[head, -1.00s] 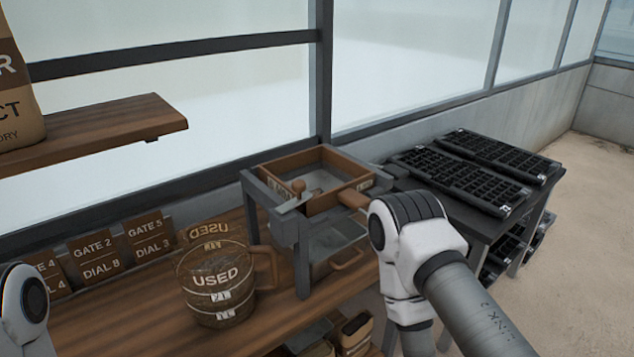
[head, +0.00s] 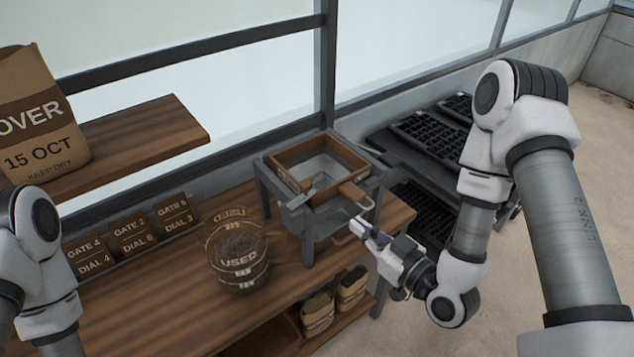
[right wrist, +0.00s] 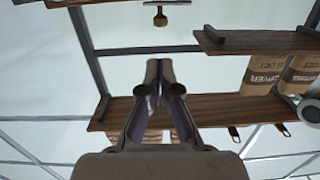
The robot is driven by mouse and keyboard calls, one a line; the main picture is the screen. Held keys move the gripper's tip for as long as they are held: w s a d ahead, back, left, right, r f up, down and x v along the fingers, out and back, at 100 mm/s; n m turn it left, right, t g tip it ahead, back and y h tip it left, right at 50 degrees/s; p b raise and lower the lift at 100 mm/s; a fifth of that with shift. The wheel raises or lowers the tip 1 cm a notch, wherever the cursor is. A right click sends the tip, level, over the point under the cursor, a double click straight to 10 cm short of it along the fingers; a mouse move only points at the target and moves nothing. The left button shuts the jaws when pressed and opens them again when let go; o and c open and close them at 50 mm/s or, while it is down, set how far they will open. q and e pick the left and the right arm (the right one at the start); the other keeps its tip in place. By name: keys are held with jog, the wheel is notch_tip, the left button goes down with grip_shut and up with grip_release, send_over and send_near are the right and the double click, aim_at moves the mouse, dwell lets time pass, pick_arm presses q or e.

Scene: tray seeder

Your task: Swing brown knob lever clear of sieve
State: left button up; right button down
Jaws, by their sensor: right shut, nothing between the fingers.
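The sieve (head: 347,154) is a square brown wooden frame with a handle, seated on a grey metal stand (head: 330,218). The grey lever (head: 300,199) lies at the sieve's front left corner, and its small brown knob (head: 308,184) stands by the frame. The knob also shows at the top of the right wrist view (right wrist: 160,19), on a grey bar. My right gripper (head: 358,228) is shut and empty, right of the stand and below the sieve handle, apart from the lever. In the right wrist view its fingers (right wrist: 158,70) are together. My left gripper is out of view.
A clear bucket marked USED (head: 238,262) stands left of the stand on the wooden bench (head: 150,300). Gate and dial cards (head: 130,237) stand behind. A shelf (head: 150,140) holds a paper bag (head: 38,115). Black seed trays (head: 430,140) lie at right.

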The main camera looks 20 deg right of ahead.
aim_at(309, 187)
jog(key=x, duration=1.3)
jog(key=shift+w+r, duration=0.1)
jog(key=shift+w, duration=0.1)
jog(key=shift+w+a, duration=0.15)
jog(key=shift+w, duration=0.1)
jog(key=shift+f, duration=0.2)
